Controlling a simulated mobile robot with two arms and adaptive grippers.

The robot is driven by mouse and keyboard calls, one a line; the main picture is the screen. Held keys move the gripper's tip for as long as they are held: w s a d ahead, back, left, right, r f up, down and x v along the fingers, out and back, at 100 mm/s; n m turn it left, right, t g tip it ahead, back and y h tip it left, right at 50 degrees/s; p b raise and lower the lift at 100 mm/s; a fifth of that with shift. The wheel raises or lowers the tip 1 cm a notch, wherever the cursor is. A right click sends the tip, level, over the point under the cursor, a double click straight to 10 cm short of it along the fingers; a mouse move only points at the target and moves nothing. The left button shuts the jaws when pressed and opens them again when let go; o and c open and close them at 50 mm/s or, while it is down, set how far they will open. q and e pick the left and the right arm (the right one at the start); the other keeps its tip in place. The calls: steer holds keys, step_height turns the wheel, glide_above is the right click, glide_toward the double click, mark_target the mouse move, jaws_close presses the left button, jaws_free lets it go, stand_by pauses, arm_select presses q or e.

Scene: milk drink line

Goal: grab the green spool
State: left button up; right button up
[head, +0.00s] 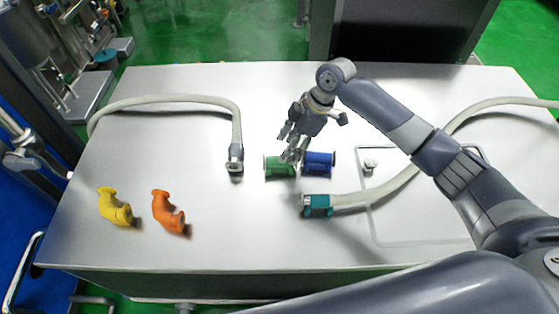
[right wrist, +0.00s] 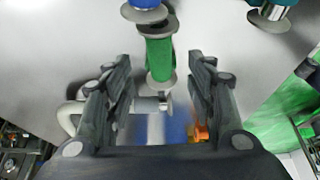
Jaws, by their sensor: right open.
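The green spool (head: 277,167) lies on its side on the white table, end to end with the blue spool (head: 320,164). In the right wrist view the green spool (right wrist: 160,58) stands between and just beyond the open fingers, with the blue spool (right wrist: 146,8) at the top edge. My right gripper (head: 291,155) is open and empty, above the green spool, and hides part of it in the head view. The fingers also show in the right wrist view (right wrist: 160,95). I cannot tell whether they touch the spool. My left gripper is not in view.
A hose with a metal end (head: 235,160) lies left of the spools. A hose with a teal end (head: 317,205) lies in front of them. An orange elbow (head: 169,212) and a yellow elbow (head: 115,207) lie at the left front. The front middle of the table is clear.

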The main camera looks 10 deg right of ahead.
steer(key=x, duration=0.6)
steer(key=shift+f, duration=0.35)
steer(key=shift+c, duration=0.6)
jaws_close()
